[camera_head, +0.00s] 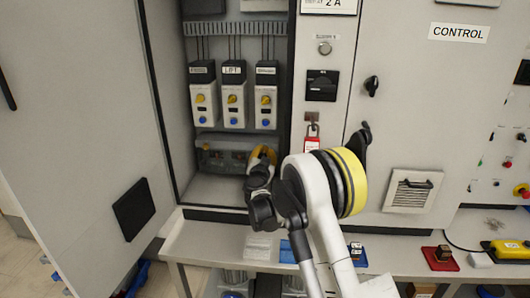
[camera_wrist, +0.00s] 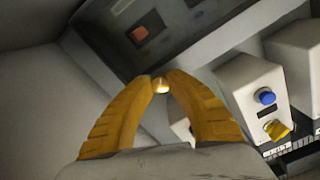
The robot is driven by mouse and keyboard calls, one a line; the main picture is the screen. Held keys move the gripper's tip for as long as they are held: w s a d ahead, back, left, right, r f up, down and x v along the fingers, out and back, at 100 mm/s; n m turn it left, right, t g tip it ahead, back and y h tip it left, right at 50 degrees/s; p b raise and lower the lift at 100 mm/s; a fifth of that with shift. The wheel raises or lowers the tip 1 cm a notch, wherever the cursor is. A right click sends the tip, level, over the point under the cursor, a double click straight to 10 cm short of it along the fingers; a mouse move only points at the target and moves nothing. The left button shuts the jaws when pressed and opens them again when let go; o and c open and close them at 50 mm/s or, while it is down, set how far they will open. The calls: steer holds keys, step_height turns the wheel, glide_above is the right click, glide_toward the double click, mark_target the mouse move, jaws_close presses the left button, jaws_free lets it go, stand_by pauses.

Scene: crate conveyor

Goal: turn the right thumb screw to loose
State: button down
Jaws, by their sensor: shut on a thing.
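The right thumb screw (camera_wrist: 160,86) is a small brass-coloured knob in the wrist view. My gripper (camera_wrist: 161,80) has its two yellow fingertips closed on it, one on each side. The screw sits at the edge of a grey unit with a dark front panel (camera_wrist: 120,35). In the head view this unit (camera_head: 222,157) is low in the open cabinet, and my gripper (camera_head: 262,155) is at its right end. My gripper hides the screw there. How far the screw is turned cannot be told.
Several white drive modules with yellow and blue knobs (camera_head: 233,97) hang just above the unit. The cabinet's right wall and a red padlock tag (camera_head: 312,144) are close to my arm. The cabinet door (camera_head: 85,130) stands open at left. The cabinet floor (camera_head: 212,190) is clear.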

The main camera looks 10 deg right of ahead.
steer(key=n, duration=0.3)
steer(key=shift+n, duration=2.2)
steer(key=c, duration=1.2)
jaws_free()
steer(key=shift+d+f, duration=0.1)
steer(key=shift+c, duration=0.2)
steer(key=shift+s, duration=0.1)
steer(key=v, duration=1.2)
